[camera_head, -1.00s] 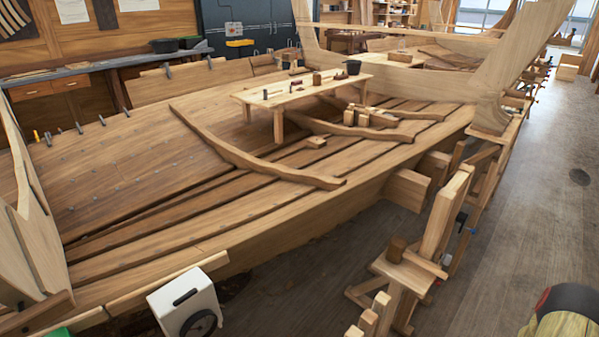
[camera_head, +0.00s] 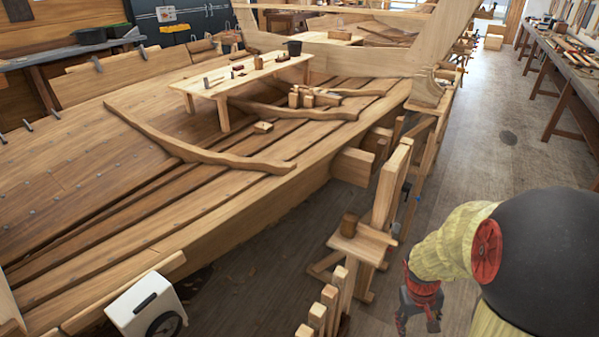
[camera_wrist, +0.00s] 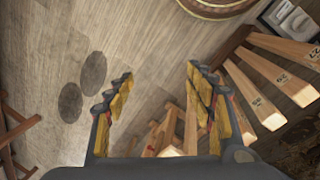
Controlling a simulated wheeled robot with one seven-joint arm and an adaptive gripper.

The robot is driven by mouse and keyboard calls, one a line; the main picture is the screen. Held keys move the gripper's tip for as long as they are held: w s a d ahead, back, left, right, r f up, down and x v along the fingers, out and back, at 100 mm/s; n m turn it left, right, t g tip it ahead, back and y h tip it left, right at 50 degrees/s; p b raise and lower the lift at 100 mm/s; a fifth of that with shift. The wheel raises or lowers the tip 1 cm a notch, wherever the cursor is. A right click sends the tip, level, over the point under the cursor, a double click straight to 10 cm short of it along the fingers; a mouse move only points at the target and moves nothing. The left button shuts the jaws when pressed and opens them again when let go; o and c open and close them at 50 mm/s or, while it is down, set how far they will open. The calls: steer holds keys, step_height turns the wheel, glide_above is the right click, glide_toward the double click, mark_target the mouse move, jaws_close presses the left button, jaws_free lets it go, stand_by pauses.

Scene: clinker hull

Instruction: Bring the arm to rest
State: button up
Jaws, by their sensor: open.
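My gripper (camera_head: 420,315) hangs at the lower right of the head view, at the end of my arm, beside the wooden stand with a small block on it. In the wrist view my gripper (camera_wrist: 157,95) shows its two yellow-padded fingers spread wide apart. Nothing is between the fingers; the floor and wooden posts lie beyond them. The gripper points downward over the floor, apart from the hull (camera_head: 200,215).
A wooden stand (camera_head: 362,243) with a small block (camera_head: 349,225) stands left of my gripper. Several upright posts (camera_head: 318,316) are in front of it. A white box (camera_head: 145,308) is at lower left. A long workbench (camera_head: 565,65) lines the right wall; the floor between is clear.

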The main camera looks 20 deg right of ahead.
steer(key=w+a+r+n+t+y+p, duration=0.1)
steer(key=a+r+t, duration=0.5)
steer(key=a+r, duration=1.9)
step_height(320, 180, up, 4)
steer(key=n+y+p, duration=0.1)
steer(key=n+p, duration=0.1)
steer(key=p, duration=0.1)
steer(key=shift+w+a+r+t, duration=0.2)
steer(key=shift+a+t, duration=0.1)
steer(key=shift+o, duration=0.4)
steer(key=o, duration=0.3)
